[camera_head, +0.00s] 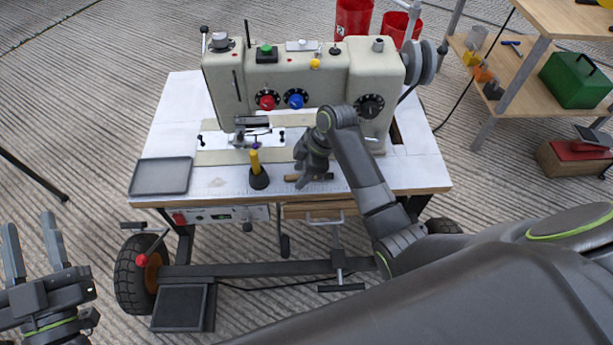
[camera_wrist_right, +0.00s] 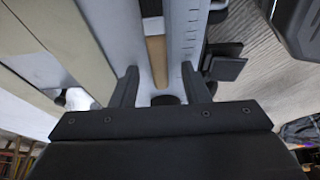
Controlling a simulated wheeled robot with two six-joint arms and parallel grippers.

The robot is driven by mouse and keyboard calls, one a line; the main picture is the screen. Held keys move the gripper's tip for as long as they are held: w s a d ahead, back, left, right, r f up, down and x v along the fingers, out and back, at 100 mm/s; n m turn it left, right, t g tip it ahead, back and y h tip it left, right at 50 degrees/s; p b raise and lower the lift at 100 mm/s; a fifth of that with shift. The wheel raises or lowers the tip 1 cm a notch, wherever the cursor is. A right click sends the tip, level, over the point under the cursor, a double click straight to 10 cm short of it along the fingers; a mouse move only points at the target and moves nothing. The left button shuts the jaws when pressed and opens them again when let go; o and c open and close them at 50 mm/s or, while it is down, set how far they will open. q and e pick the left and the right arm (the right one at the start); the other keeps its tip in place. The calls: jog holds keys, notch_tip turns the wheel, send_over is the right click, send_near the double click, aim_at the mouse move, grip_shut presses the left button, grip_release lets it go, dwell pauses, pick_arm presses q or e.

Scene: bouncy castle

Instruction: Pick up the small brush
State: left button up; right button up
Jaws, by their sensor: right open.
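The small brush, with a light wooden handle (camera_head: 291,178) and what looks like a dark end at the right, lies on the white sewing-machine table (camera_head: 222,180) near its front edge. My right gripper (camera_head: 308,178) is over it and partly hides it. In the right wrist view the wooden handle (camera_wrist_right: 157,62) runs between the two spread fingers of the right gripper (camera_wrist_right: 161,82), with clear gaps on both sides. My left gripper (camera_head: 32,243) is open and empty, off the table at the lower left.
A large cream sewing machine (camera_head: 300,75) stands behind the right gripper. A yellow-handled tool in a dark holder (camera_head: 258,178) stands just left of the brush. A grey tray (camera_head: 161,177) lies at the table's left. A wooden shelf (camera_head: 520,75) with a green box (camera_head: 577,80) is at the right.

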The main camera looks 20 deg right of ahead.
jog(key=shift+f, duration=0.1)
dwell(0.4)
grip_shut()
